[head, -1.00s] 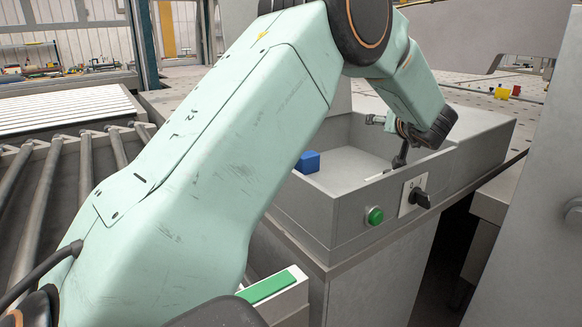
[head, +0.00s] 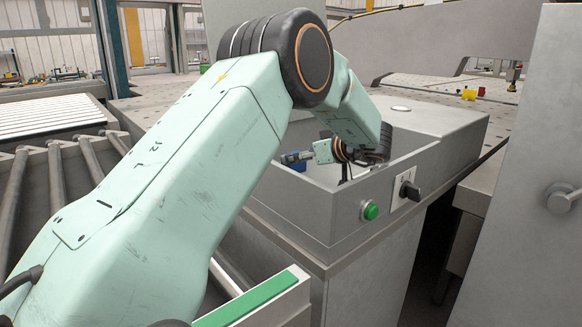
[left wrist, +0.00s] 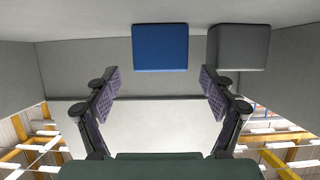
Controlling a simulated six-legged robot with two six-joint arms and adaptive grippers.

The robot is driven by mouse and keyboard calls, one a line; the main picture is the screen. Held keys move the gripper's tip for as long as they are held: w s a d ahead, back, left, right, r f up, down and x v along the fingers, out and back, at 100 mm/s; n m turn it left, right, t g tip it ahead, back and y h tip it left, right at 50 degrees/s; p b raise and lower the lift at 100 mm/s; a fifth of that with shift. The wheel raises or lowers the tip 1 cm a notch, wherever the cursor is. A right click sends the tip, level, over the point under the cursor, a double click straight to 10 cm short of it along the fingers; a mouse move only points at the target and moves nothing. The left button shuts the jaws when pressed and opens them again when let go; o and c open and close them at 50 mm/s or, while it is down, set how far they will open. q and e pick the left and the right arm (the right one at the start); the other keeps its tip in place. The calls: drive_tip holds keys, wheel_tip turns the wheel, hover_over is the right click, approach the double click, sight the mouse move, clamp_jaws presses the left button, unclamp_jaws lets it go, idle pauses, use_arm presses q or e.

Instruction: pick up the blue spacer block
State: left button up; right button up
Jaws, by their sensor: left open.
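The blue spacer block (left wrist: 160,47) lies in the grey open-topped bin (head: 352,225). In the left wrist view it is between and beyond my fingertips, with a gap left. In the head view only a small part of the blue block (head: 298,166) shows behind my gripper. My left gripper (left wrist: 160,82) is open and empty, its padded fingers apart on either side of the block's line. In the head view my left gripper (head: 290,158) reaches down into the bin from the right, close to the block. My right gripper is not in view.
A grey block (left wrist: 238,47) stands close beside the blue one in the left wrist view. The bin's walls surround the gripper. A green button (head: 370,211) and a black rotary switch (head: 409,191) are on the bin's outer front. Rollers (head: 55,185) lie at the left.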

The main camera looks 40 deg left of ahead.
use_arm(q)
drive_tip(key=shift+x, duration=0.85)
drive_tip(key=shift+a, duration=0.1)
drive_tip(key=shift+a, duration=0.1)
drive_tip(key=shift+c, duration=0.4)
drive_tip(key=shift+r, duration=0.1)
drive_tip(key=c, duration=1.2)
